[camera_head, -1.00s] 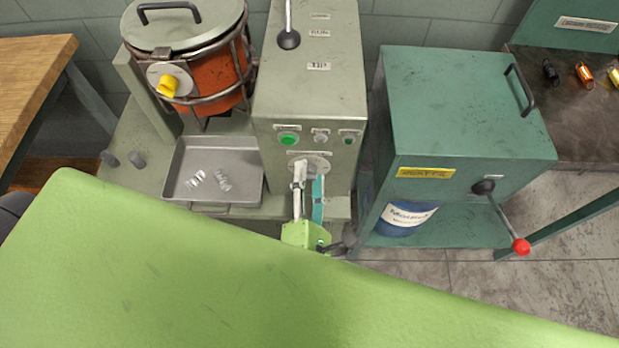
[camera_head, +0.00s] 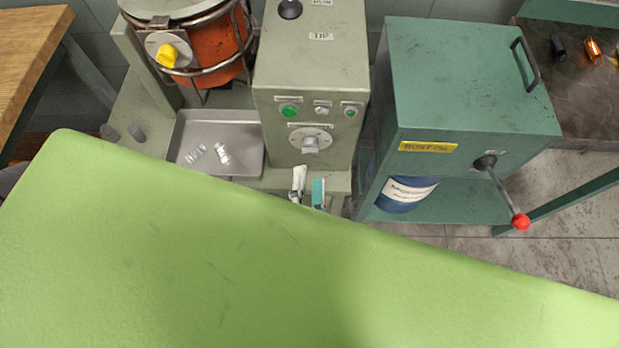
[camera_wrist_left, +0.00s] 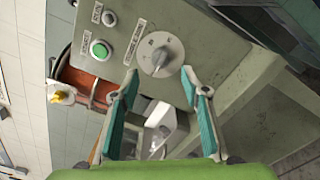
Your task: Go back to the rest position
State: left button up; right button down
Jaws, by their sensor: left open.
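My left gripper (camera_head: 308,193) shows in the head view just below the coiler's front panel, its fingers partly hidden behind my green arm. It is open and empty. In the left wrist view its two teal-padded fingers (camera_wrist_left: 163,88) are spread apart, with the dial (camera_wrist_left: 161,55) beyond them. The same grey dial (camera_head: 310,140) sits low on the front of the grey-green control box (camera_head: 310,60) in the head view, apart from the fingers. My right gripper is not in view.
A metal tray (camera_head: 248,160) with small springs (camera_head: 223,155) stands left of the control box. An orange drum (camera_head: 215,65) is behind it. A green cabinet (camera_head: 465,80) with a red-tipped lever (camera_head: 521,222) stands to the right. A wooden table (camera_head: 25,50) is at far left.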

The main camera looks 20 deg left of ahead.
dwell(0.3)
pick_arm(q)
jog(key=s+d+f+m+g+h, duration=0.2)
jog(key=f+m+g+h, duration=0.15)
jog(key=f+m, duration=0.75)
jog(key=s+d+f+m+g+h, duration=0.15)
jog(key=f+m+h, duration=0.5)
jog(key=f, duration=0.95)
jog(key=s+a+f+m+g+y, duration=0.1)
jog(key=s+a+f+m+g, duration=0.3)
jog(key=f, duration=0.3)
jog(key=s+a+f+m+g+y, duration=0.2)
jog(key=s+a+f+m, duration=0.25)
jog(key=f, duration=0.25)
jog(key=s+a+f+m+g+y+p, duration=0.1)
jog(key=s+a+f+m+g+y, duration=0.1)
jog(key=s+a+f+g, duration=0.3)
jog(key=s+a+m, duration=0.1)
jog(key=s+a, duration=0.3)
jog(key=s, duration=0.3)
jog(key=shift+f+m, duration=0.4)
jog(key=shift+s, duration=0.1)
